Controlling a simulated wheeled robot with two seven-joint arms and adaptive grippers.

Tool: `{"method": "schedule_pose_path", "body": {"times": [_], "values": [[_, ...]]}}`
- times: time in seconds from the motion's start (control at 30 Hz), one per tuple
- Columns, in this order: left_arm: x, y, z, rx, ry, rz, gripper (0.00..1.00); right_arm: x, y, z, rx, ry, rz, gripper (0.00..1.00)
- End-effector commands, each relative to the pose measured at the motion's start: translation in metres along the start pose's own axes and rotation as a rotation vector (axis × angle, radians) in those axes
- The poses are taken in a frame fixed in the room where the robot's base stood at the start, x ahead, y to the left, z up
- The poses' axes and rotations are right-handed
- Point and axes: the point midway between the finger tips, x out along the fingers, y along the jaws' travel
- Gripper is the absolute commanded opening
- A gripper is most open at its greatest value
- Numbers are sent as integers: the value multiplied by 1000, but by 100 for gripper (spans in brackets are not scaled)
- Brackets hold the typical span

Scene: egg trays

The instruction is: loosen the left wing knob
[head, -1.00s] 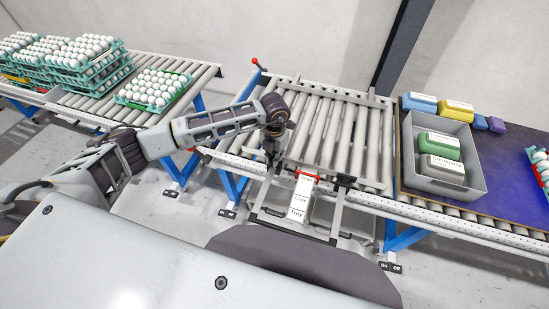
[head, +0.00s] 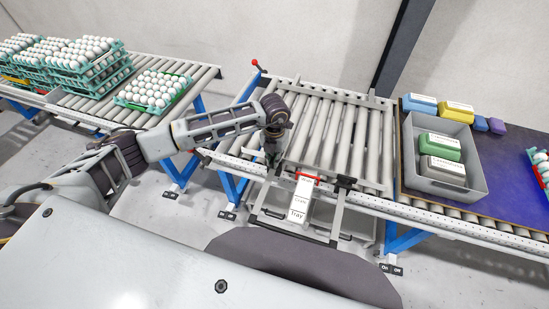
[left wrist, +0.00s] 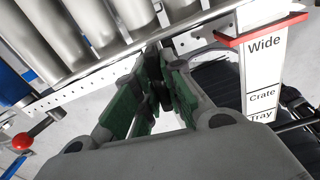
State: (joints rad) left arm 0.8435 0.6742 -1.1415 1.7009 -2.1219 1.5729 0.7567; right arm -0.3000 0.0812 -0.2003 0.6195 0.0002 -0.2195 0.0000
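My left gripper (head: 272,150) points down at the front rail of the middle roller conveyor, left of the white label plate (head: 300,197). In the left wrist view its two green-padded fingers (left wrist: 158,85) reach toward the rail and come near each other at the far end. A small dark part (left wrist: 155,97) shows between them; it may be the left wing knob, but the fingers hide most of it. I cannot tell whether they press on it. A black knob-like clamp (head: 345,182) sits on the rail right of the plate. My right gripper is not in view.
The label plate has a red pointer (left wrist: 262,30) close to the right of the fingers. A red-tipped lever (left wrist: 24,141) is at the left. A grey bin (head: 445,188) stands on the right table, and egg trays (head: 155,105) lie on the left conveyor.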

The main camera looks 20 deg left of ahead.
Motion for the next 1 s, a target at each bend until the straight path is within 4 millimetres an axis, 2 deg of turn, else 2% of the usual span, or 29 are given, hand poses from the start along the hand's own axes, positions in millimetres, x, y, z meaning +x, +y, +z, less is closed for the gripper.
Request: {"method": "schedule_pose_path", "body": {"times": [0.07, 0.37, 1.0], "values": [[-2, 1, 1, -1, -3, 0, 36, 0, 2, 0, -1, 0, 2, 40], [-20, 0, 2, 0, -5, 0, 36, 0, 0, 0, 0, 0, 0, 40], [-107, 0, 1, 0, -1, 0, 36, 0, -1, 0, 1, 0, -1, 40]]}}
